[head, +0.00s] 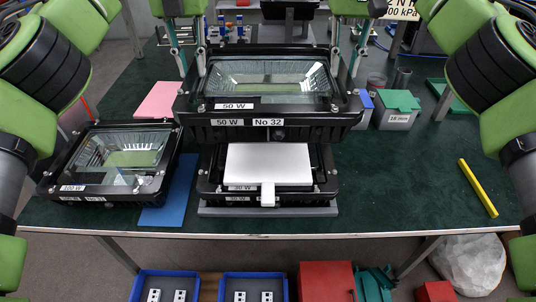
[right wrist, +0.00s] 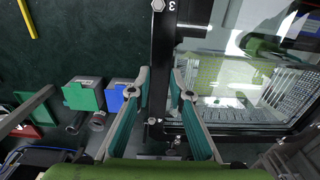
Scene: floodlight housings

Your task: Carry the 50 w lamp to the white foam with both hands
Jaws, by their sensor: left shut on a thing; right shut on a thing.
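The 50 W lamp (head: 300,120), a black floodlight housing with a glass front and a "No 32" label, is held level between my grippers at the table's middle. My left gripper (head: 201,72) is shut on its left side wall. My right gripper (head: 346,78) is shut on its right side wall; the right wrist view shows the fingers (right wrist: 158,93) on either side of the black rim (right wrist: 163,50). A white slab (head: 268,160), seemingly the white foam, lies on a 30 W lamp (head: 212,185) in front of and below the held lamp. The held lamp's underside is hidden.
A 100 W lamp (head: 76,165) sits at left, partly over a blue pad (head: 170,195). A pink pad (head: 158,99) lies behind it. Right of the held lamp stand a green-lidded box (head: 398,108) and a blue-topped box (head: 365,104). A yellow bar (head: 478,188) lies at right; the table around it is clear.

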